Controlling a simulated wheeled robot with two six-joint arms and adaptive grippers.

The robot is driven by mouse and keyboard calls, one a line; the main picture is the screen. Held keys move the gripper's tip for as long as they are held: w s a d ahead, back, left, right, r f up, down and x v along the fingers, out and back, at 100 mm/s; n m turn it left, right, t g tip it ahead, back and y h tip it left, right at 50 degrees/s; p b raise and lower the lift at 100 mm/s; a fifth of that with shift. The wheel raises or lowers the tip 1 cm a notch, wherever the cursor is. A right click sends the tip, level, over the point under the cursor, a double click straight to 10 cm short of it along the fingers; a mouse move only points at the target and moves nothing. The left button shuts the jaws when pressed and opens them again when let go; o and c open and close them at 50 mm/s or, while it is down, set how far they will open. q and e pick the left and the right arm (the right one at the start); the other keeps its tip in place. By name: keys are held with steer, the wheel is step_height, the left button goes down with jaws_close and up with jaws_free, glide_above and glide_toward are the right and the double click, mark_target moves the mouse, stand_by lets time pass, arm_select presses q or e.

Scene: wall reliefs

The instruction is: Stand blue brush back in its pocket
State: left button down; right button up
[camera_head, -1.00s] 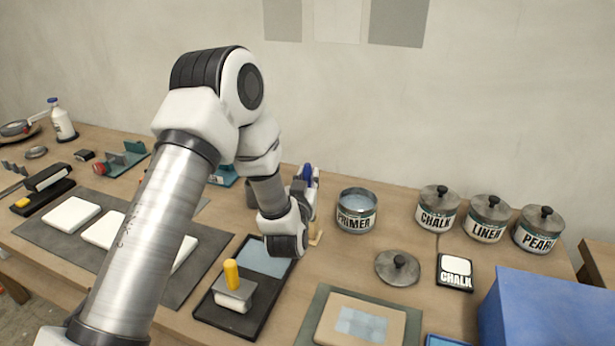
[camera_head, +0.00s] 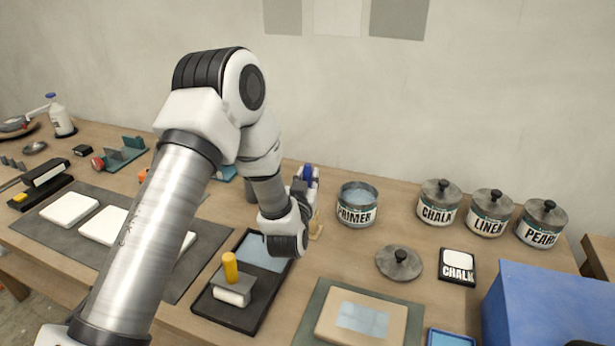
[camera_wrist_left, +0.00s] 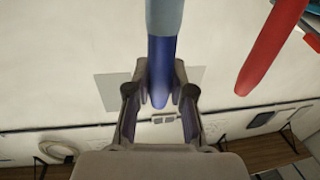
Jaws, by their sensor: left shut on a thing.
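My left gripper (camera_head: 307,188) is shut on the blue brush (camera_head: 308,172), beyond the wrist at the back of the table. In the left wrist view the gripper (camera_wrist_left: 160,82) has its fingers on either side of the brush's blue handle (camera_wrist_left: 162,58). The handle's rounded end lies between the fingers, and a grey-blue part continues past the top edge. In the head view the arm hides much of the brush, and I cannot tell whether its lower end touches anything. I cannot make out its pocket. My right gripper is not in view.
A red handle (camera_wrist_left: 275,45) stands beside the brush in the wrist view. The open primer tin (camera_head: 357,207) is just right of the gripper. A dark tray (camera_head: 222,308) with a yellow-handled tool lies in front. A teal item (camera_head: 225,173) is partly behind the arm.

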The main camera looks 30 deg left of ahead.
arm_select(q)
steer(key=shift+f, duration=0.45)
steer(key=shift+c, duration=2.3)
jaws_free()
steer(key=shift+r+p, duration=2.55)
steer(key=shift+r, duration=1.5)
